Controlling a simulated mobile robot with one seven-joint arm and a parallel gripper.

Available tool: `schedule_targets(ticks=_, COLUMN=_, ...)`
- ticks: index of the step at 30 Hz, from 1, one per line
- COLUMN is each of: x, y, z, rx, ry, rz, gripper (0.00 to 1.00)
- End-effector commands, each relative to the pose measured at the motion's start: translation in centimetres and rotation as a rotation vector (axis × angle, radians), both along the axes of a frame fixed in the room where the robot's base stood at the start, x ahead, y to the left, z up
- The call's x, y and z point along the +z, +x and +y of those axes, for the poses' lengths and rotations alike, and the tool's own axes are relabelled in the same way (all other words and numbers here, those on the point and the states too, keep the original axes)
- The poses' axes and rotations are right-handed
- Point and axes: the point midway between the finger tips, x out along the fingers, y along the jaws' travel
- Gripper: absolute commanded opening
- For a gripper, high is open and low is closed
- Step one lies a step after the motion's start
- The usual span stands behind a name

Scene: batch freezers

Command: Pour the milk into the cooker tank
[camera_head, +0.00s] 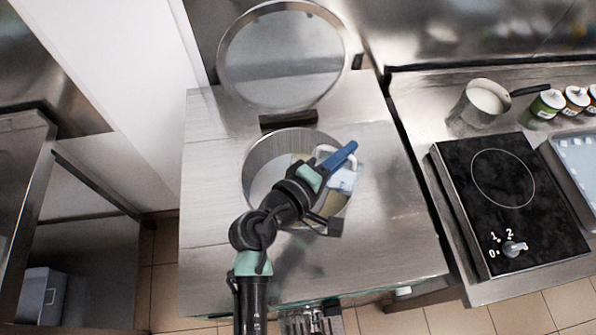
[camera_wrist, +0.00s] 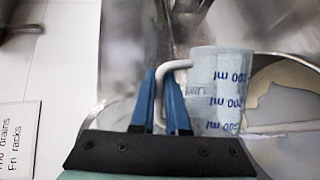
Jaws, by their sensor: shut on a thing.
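The cooker tank (camera_head: 256,160) is a round steel opening in the counter, with its round lid (camera_head: 282,60) raised behind it. My gripper (camera_head: 345,158) is over the tank's right side, its blue fingers shut on the handle of a clear measuring jug (camera_head: 344,181). In the wrist view the fingers (camera_wrist: 165,95) pinch the handle, and the jug (camera_wrist: 222,85) has its ml markings upside down, so it looks tipped far over. A cream-coloured patch (camera_wrist: 285,85) shows beside the jug. I cannot tell how much milk is in the jug. My arm hides part of the tank.
To the right, across a gap, are a black hob (camera_head: 510,200), a saucepan (camera_head: 480,103) with pale contents, several small bottles (camera_head: 547,104) and a blue tray (camera_head: 578,155). The counter in front of the tank (camera_head: 370,260) is clear. A white wall panel (camera_head: 120,70) stands at left.

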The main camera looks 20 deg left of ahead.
Motion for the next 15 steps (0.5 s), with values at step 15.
schedule_targets(ticks=15, x=-0.2, y=-0.05, z=0.74, rx=0.001, ry=-0.064, rz=-0.006, gripper=0.0)
